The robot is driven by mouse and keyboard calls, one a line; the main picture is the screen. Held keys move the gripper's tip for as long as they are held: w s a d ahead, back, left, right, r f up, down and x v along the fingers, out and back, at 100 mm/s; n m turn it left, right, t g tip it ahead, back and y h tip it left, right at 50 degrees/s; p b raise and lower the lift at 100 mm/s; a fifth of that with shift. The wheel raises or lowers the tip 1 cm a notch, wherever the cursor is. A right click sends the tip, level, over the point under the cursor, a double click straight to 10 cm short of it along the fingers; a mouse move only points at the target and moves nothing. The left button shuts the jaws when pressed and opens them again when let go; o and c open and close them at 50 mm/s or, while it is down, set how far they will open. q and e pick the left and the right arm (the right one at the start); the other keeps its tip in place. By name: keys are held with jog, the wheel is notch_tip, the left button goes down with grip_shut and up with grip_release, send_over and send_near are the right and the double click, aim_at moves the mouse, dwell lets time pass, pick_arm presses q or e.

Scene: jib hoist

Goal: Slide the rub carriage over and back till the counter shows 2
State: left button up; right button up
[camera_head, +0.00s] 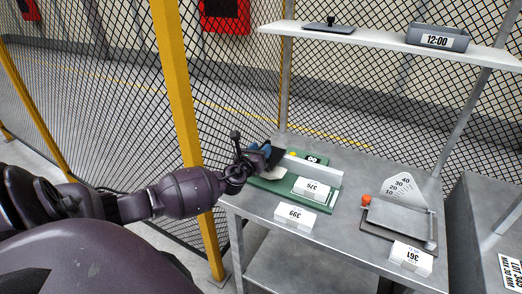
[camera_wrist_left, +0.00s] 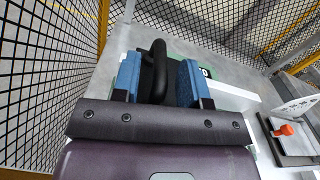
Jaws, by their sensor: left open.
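The rub device has a green base (camera_head: 329,200) on the grey table, with a long pale bar (camera_head: 316,168) across it. A small dark counter (camera_head: 313,158) sits behind the bar; its digits are too small to read surely. My left gripper (camera_head: 263,156) is at the left end of the device. In the left wrist view its blue-padded fingers (camera_wrist_left: 160,80) are open, on either side of a black looped handle (camera_wrist_left: 157,50), likely the carriage's. The gripper hides most of the carriage in the head view. My right gripper is not in view.
White label blocks (camera_head: 295,215) stand at the table's front. A tray with a dial plate (camera_head: 400,186) and an orange knob (camera_head: 366,200) is to the right. A yellow post (camera_head: 180,110) and mesh stand left.

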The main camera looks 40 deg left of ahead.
pick_arm(q)
jog(key=shift+w, duration=0.2)
grip_shut()
jog(key=shift+w+d+r, duration=0.1)
jog(key=shift+d, duration=0.35)
jog(key=d, duration=0.2)
jog(key=w+d+p, duration=0.1)
jog(key=d, duration=0.1)
jog(key=d+p, duration=0.1)
jog(key=d, duration=0.2)
jog(key=shift+w+r, duration=0.15)
jog(key=shift+w, duration=0.25)
jog(key=d, duration=0.3)
jog(key=w+d+p, duration=0.1)
jog(key=d, duration=0.2)
jog(key=shift+w, duration=0.2)
jog(key=shift+d, duration=0.4)
jog(key=shift+f, duration=0.2)
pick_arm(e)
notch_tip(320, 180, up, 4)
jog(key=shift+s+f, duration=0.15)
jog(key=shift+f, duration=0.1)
pick_arm(q)
jog(key=shift+d, duration=0.1)
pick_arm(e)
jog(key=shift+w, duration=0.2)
